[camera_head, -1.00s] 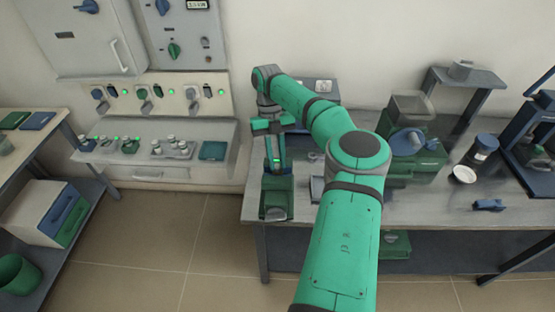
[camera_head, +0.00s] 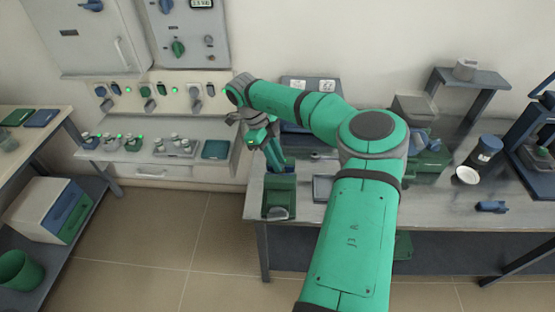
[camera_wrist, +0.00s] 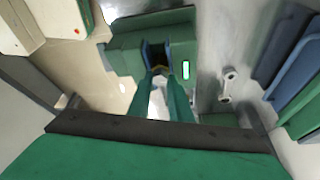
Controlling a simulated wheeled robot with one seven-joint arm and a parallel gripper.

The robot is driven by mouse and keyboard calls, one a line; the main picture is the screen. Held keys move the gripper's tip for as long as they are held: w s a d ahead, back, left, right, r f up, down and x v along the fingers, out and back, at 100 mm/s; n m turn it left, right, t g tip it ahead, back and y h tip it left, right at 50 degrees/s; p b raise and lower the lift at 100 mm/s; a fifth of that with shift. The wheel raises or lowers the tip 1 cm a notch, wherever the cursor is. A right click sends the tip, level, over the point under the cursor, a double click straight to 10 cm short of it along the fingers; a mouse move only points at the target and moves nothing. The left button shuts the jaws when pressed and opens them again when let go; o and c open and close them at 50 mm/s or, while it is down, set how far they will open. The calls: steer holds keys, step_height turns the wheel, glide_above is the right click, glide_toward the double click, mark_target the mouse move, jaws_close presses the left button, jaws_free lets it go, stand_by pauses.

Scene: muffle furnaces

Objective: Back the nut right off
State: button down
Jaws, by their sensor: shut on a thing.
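My gripper (camera_head: 277,165) points down, tilted, at the green fixture (camera_head: 280,190) on the bench's front left corner. In the wrist view, my gripper (camera_wrist: 157,52) has its fingers close together, shut on a small brownish thing (camera_wrist: 158,68), which I take to be the nut. The fingers hide most of it, and its thread cannot be made out. The green fixture also shows in the wrist view (camera_wrist: 125,60), with a lit green strip beside the fingers. A silvery piece (camera_head: 277,213) sits low at the fixture's front.
A shallow grey tray (camera_head: 322,189) lies just right of the fixture. Farther right are a blue-capped jar (camera_head: 484,150), a white lid (camera_head: 467,175) and a small blue part (camera_head: 491,206). Control panels and a shelf (camera_head: 155,148) stand to the left. The bench's front right is mostly clear.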

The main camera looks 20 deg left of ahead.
steer(key=shift+s+a+n+t, duration=0.1)
steer(key=shift+n+t, duration=0.4)
steer(key=shift+n, duration=0.8)
steer(key=c, duration=1.6)
jaws_free()
steer(key=v, duration=1)
steer(key=shift+s+r, duration=0.15)
steer(key=shift+r, duration=0.25)
